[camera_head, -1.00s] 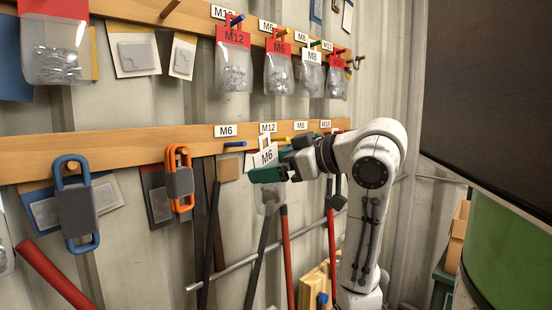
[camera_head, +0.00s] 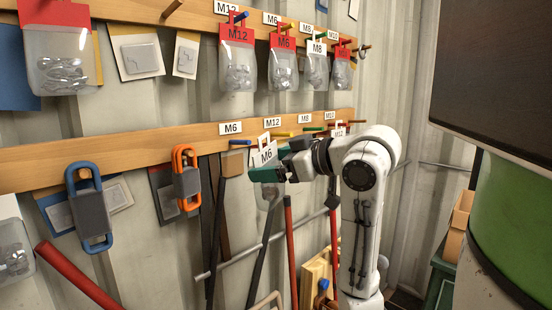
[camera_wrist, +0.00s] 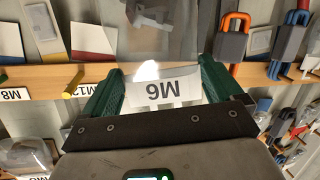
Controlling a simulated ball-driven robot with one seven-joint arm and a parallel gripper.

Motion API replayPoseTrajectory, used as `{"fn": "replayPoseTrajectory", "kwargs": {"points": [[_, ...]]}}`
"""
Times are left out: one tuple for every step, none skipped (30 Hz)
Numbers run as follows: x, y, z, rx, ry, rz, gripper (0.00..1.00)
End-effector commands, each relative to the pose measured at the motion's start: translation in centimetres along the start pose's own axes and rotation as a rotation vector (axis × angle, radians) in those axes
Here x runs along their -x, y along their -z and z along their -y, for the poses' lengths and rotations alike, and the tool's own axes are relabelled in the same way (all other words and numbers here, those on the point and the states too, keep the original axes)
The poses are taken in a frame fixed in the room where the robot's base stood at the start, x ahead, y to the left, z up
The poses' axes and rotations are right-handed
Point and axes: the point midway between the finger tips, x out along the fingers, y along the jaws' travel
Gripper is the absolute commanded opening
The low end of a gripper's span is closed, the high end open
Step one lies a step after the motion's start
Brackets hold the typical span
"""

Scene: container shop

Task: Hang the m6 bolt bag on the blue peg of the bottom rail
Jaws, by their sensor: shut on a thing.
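The M6 bolt bag shows its white header card (camera_head: 264,156) in front of the bottom rail, with the clear pouch hanging below. My gripper (camera_head: 273,171) has green fingers shut on the bag at its card. In the wrist view the card (camera_wrist: 163,91) reads upside down between the fingers (camera_wrist: 165,80), with the blurred pouch (camera_wrist: 160,32) above it in the picture. The blue peg (camera_head: 240,142) sticks out of the bottom rail (camera_head: 130,144) under an M6 label (camera_head: 230,128). It is empty, just left of the card and slightly higher. I cannot make it out in the wrist view.
An orange padlock (camera_head: 187,180) and a blue padlock (camera_head: 90,210) hang left of the peg. A yellow peg (camera_head: 282,134) is close to the right. Several bags hang on the upper rail. Long-handled tools lean below. A dark panel (camera_head: 500,65) stands right.

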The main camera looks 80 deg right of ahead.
Motion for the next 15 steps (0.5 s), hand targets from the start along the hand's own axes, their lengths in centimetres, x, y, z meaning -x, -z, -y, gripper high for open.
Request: {"fn": "replayPoseTrajectory", "kwargs": {"points": [[-0.4,-0.1,0.0,0.001,0.001,-0.001,0.60],[-0.5,-0.1,-0.1,0.001,0.001,-0.002,0.60],[-0.7,-0.1,-0.1,0.002,0.001,-0.002,0.60],[-0.9,0.0,-0.1,0.002,0.001,-0.002,0.60],[-1.1,0.0,-0.2,0.002,0.002,-0.001,0.60],[-1.3,0.0,-0.2,0.001,0.002,-0.001,0.60],[-1.4,0.0,-0.3,0.001,0.001,0.000,0.60],[-1.6,0.0,-0.3,0.001,0.001,0.000,0.60],[-1.8,0.0,-0.3,0.002,0.001,0.000,0.60],[-2.0,0.1,-0.4,0.002,0.001,0.000,0.60],[-2.1,0.1,-0.4,0.002,0.001,-0.001,0.60],[-2.3,0.1,-0.5,0.002,0.001,-0.001,0.60],[-2.5,0.1,-0.5,0.001,0.001,-0.001,0.60],[-2.6,0.2,-0.6,0.001,0.001,-0.001,0.60],[-2.8,0.2,-0.6,0.002,0.001,-0.001,0.60]]}}
